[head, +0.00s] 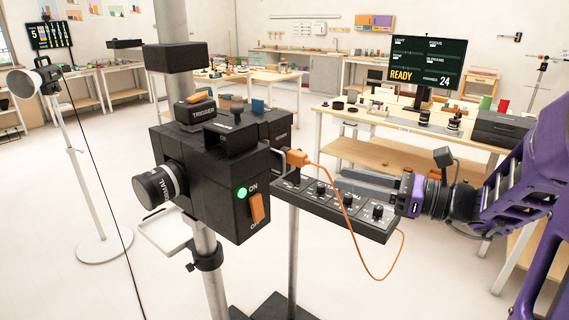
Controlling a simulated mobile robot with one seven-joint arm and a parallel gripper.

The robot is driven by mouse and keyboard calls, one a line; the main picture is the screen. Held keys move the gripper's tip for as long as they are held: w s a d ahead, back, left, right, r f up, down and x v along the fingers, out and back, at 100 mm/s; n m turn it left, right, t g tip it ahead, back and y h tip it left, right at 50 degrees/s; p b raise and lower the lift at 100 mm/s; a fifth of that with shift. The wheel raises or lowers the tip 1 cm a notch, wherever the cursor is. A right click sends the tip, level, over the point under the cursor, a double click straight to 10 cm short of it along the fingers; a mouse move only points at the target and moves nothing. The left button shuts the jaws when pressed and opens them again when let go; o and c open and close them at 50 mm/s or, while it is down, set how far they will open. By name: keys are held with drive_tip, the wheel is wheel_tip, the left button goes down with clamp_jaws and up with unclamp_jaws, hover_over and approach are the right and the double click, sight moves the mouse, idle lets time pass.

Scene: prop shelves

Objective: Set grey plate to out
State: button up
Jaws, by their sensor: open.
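A black box device (215,175) stands on a pole at centre, with a green light and an orange rocker switch marked ON. A pale grey plate (166,234) sticks out low on its left side, beneath the dial; I cannot tell for certain that it is the task's grey plate. My purple arm comes in from the right. My gripper (345,183) is open, its grey fingers pointing left above the back of a black knob panel (335,208). It is right of the box and apart from the pale plate. The fingertips are small and hard to make out.
An orange cable (350,215) runs from a plug on the box's right side and loops below the knob panel. A lamp on a white stand (75,165) is at left. A workbench with a monitor (428,62) reading READY is behind. Open floor lies at left.

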sight(284, 166)
drive_tip(key=x, duration=1.4)
drive_tip(key=shift+a+b, duration=0.15)
drive_tip(key=shift+b, duration=0.15)
drive_tip(key=c, duration=0.7)
clamp_jaws()
drive_tip(key=shift+s+a+f, duration=0.1)
drive_tip(key=shift+a, duration=0.05)
